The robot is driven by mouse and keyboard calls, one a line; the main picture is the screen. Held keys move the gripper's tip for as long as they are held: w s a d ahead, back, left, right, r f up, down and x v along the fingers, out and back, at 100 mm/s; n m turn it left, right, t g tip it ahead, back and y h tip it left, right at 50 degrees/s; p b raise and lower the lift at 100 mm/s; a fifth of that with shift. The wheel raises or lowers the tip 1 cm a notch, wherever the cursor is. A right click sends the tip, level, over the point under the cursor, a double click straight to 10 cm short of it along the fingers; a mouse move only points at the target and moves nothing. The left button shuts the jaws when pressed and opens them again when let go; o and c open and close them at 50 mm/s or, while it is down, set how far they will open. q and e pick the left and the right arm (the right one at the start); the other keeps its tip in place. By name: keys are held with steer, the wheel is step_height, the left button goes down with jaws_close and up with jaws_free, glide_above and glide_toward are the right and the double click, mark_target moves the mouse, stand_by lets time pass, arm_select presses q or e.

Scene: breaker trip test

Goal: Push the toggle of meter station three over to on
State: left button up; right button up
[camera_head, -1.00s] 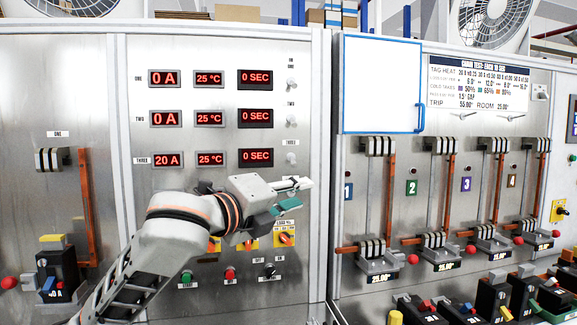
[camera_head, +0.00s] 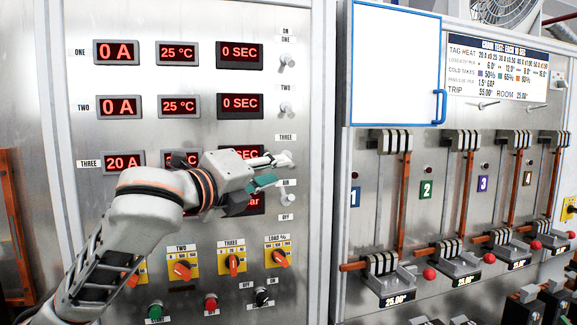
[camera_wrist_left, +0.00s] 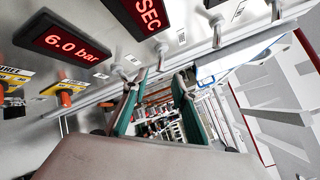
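The meter panel (camera_head: 140,75) has stations one to three in rows. Row three reads 20 A (camera_head: 123,162); its temperature and seconds displays are partly hidden by my left arm. My left gripper (camera_head: 272,170) is at the right end of row three, under the THREE label. The station three toggle (camera_head: 285,160) is close to or touching its fingertips; contact and lever position are unclear. In the left wrist view the teal fingers (camera_wrist_left: 157,88) stand apart with nothing held between them. Silver toggles, including one near the left fingertip (camera_wrist_left: 130,70), lie just beyond. My right gripper is out of view.
Toggles one (camera_head: 287,61) and two (camera_head: 287,108) are above, and the AIR toggle (camera_head: 290,198) is just below. Orange knobs (camera_head: 232,264) and buttons sit lower. Right of the panel are a blue-framed white board (camera_head: 392,60) and breaker stations with copper bars.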

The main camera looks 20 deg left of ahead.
mark_target(290, 167)
arm_select(q)
steer(key=x, duration=0.6)
steer(key=shift+w+d+f+p, duration=0.1)
steer(key=shift+w+d+p, duration=0.1)
steer(key=shift+w+p, duration=0.2)
jaws_close()
